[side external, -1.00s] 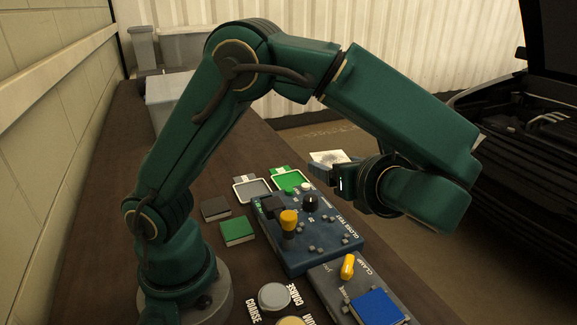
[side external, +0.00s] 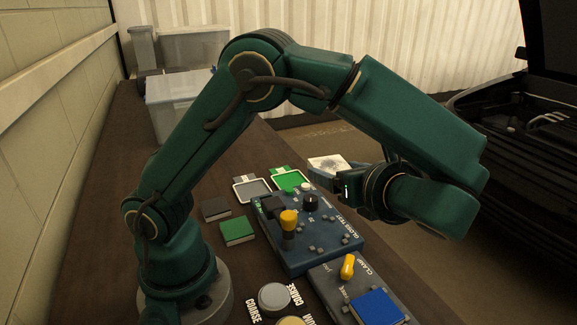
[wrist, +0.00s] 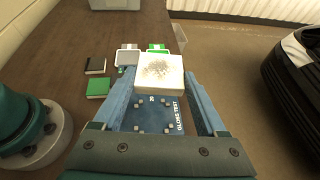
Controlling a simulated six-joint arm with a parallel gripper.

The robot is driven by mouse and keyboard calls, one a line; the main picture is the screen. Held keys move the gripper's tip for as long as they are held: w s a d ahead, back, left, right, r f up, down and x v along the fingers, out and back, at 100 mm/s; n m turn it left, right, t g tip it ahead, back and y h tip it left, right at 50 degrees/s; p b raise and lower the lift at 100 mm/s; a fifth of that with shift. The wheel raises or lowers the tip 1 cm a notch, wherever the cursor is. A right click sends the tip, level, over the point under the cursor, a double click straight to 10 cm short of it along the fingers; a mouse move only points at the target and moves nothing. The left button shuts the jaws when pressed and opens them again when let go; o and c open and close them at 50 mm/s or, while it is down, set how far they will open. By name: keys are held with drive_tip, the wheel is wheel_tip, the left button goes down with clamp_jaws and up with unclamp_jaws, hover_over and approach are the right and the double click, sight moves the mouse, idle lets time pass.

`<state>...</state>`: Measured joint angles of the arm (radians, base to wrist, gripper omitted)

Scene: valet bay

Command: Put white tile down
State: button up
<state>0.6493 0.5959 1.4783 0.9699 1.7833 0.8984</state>
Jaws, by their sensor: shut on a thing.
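The white tile (wrist: 159,74) has a speckled grey patch on its top face. My gripper (wrist: 160,90) is shut on it, with one blue finger on each side in the wrist view. In the side view the white tile (side external: 328,164) is held in the air beyond the gloss test box, and my gripper (side external: 345,178) partly shows beside it. A grey-framed tray (side external: 252,190) and a green-framed tray (side external: 290,180) lie on the bench, both without a tile in them.
The blue gloss test box (side external: 305,245) with knobs stands on the bench. A dark tile (side external: 216,209) and a green tile (side external: 238,231) lie left of it. A clamp box (side external: 335,273) bears a blue tile (side external: 378,307). Clear bins (side external: 172,100) stand behind.

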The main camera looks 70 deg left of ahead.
sight(331, 245)
wheel_tip(331, 245, down, 4)
drive_tip(key=shift+r+n+g, duration=0.1)
drive_tip(key=shift+n+g, duration=0.7)
drive_tip(key=shift+g, duration=0.1)
wheel_tip(331, 245, down, 10)
drive_tip(key=shift+r, duration=0.15)
